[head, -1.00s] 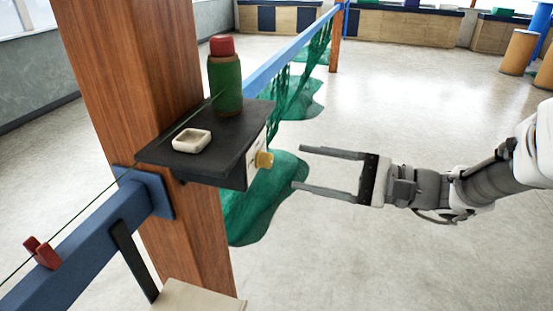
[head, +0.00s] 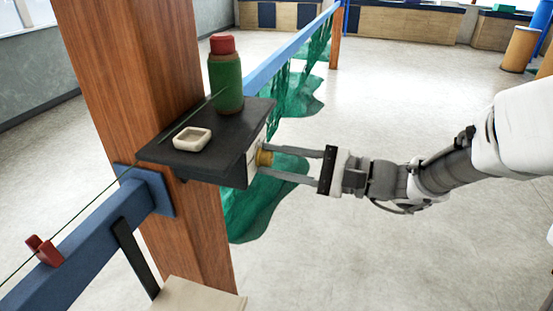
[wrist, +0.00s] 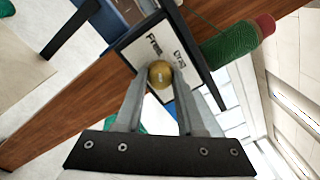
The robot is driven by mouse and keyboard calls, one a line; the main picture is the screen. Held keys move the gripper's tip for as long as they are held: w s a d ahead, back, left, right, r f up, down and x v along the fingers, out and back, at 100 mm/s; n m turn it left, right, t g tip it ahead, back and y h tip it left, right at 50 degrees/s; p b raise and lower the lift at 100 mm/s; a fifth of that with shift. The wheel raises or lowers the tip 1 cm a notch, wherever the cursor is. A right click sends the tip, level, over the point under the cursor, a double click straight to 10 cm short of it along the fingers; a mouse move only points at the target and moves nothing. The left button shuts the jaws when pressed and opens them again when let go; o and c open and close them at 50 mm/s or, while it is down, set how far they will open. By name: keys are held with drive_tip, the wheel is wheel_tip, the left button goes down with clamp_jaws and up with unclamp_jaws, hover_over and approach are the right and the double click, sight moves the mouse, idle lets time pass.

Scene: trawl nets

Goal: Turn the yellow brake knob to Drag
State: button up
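The yellow brake knob (head: 264,157) sticks out from a white plate on the front of the dark shelf box. It also shows in the wrist view (wrist: 160,74). The white label plate (wrist: 150,48) behind it reads "Free" on the left and "Drag" on the right in the wrist view. I cannot tell which word the knob is set to. My gripper (head: 267,160) is open, with one finger on each side of the knob. In the wrist view the fingertips (wrist: 160,80) lie close beside the knob; I cannot tell whether they touch it.
The black shelf (head: 200,150) carries a green twine spool (head: 226,82) with a red top and a small white dish (head: 192,138). A wooden post (head: 140,80) stands behind it. Green netting (head: 255,205) hangs below and behind.

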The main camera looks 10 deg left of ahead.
clamp_jaws()
drive_tip(key=shift+r+p, duration=0.15)
drive_tip(key=shift+p, duration=0.2)
drive_tip(key=shift+r+m+p, duration=0.15)
drive_tip(key=shift+m+p, duration=0.9)
drive_tip(key=shift+m, duration=0.05)
drive_tip(key=m+p, duration=0.2)
drive_tip(key=p, duration=0.1)
drive_tip(key=shift+m, duration=0.3)
drive_tip(key=m+p, duration=0.4)
drive_tip(key=shift+p, duration=0.35)
drive_tip(key=shift+m+p, duration=1.3)
drive_tip(key=shift+p, duration=0.05)
drive_tip(key=shift+f, duration=0.2)
